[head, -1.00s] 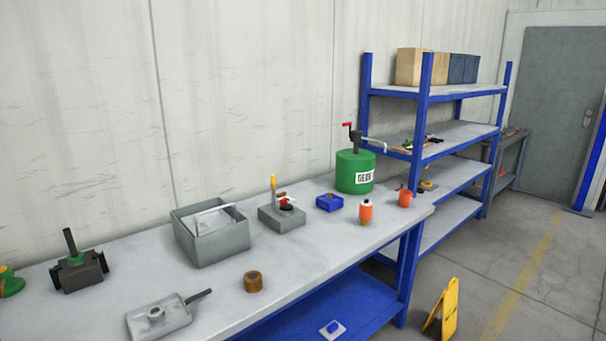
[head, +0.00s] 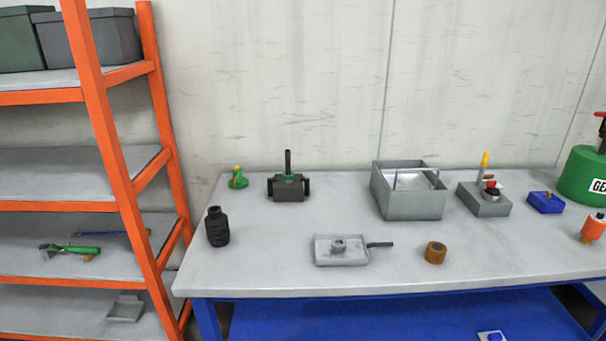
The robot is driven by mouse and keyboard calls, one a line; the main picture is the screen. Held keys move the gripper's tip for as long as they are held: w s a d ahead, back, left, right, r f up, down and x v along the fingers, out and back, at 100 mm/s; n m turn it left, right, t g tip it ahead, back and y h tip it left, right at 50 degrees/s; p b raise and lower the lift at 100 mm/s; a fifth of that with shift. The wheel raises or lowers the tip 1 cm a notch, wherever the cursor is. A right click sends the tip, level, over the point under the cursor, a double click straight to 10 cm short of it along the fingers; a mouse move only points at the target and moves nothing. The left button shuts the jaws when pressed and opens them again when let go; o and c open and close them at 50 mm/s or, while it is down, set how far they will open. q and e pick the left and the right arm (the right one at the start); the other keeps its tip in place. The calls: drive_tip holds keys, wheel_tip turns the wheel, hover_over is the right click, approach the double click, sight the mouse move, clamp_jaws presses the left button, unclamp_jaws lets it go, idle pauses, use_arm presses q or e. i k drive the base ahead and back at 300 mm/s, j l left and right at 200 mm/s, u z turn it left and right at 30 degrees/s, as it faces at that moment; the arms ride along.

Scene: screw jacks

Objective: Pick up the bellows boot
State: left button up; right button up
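A black ribbed cylinder that looks like the bellows boot (head: 217,228) stands upright at the left end of the grey workbench top (head: 270,270). It is fully visible and nothing touches it. Neither of my grippers shows in the head view.
On the bench are a green part (head: 238,179), a dark block with a rod (head: 288,186), a grey pan (head: 341,251), a brown ring (head: 435,252), a grey bin (head: 409,204) and a blue box (head: 546,203). An orange shelf rack (head: 118,165) stands close left of the bench.

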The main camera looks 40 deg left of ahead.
sight(217, 225)
drive_tip(key=u, duration=1.8)
